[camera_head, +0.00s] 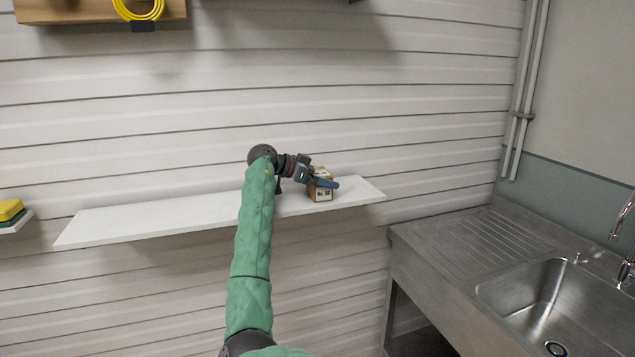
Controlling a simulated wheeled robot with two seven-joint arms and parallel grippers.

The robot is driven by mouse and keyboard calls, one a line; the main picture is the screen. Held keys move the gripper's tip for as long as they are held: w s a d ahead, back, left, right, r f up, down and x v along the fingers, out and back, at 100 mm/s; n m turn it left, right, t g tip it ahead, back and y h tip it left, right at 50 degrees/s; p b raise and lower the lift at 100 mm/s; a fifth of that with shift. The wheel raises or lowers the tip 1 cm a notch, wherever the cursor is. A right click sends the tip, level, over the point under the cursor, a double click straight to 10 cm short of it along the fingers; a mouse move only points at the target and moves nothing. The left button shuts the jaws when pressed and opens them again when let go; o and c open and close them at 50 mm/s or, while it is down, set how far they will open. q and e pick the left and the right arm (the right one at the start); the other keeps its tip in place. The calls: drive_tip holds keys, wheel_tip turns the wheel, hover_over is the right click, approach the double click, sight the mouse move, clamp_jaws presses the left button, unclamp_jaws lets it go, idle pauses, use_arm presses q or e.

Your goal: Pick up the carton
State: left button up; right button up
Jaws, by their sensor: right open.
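The carton (320,193) is a small brown box with pale labels, standing on the white wall shelf (150,219) toward its right end. My right arm, in a green sleeve, reaches up from below to the shelf. My right gripper (325,181) is open at the carton, with a blue finger across the upper front of it. The gripper partly hides the carton's top and left side. I cannot tell whether the fingers touch it. My left gripper is not in view.
A steel sink unit (445,260) with a tap stands at the lower right. A yellow sponge (10,209) lies on a small ledge at the left edge. A wooden shelf (90,10) with a yellow coil (138,8) hangs above. The white shelf's left part is clear.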

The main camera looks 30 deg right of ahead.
drive_tip(key=c, duration=0.8)
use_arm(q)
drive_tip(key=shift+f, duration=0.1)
use_arm(e)
drive_tip(key=shift+r+b, duration=0.35)
drive_tip(key=shift+r, duration=0.15)
drive_tip(key=r, duration=0.1)
drive_tip(key=r+b, duration=0.1)
drive_tip(key=r, duration=0.1)
drive_tip(key=shift+s+d, duration=0.15)
drive_tip(key=shift+s, duration=0.05)
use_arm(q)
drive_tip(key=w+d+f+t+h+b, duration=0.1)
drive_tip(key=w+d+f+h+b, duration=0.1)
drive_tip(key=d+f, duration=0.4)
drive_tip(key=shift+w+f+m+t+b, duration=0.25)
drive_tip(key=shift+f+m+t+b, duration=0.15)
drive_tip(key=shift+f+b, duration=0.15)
use_arm(e)
drive_tip(key=s+d+r, duration=0.1)
drive_tip(key=s+r, duration=0.1)
drive_tip(key=s, duration=0.1)
drive_tip(key=s+d+r, duration=0.1)
drive_tip(key=s+r, duration=0.1)
drive_tip(key=s, duration=0.2)
drive_tip(key=s+d+r, duration=0.2)
drive_tip(key=s+r, duration=0.1)
drive_tip(key=shift+s, duration=0.25)
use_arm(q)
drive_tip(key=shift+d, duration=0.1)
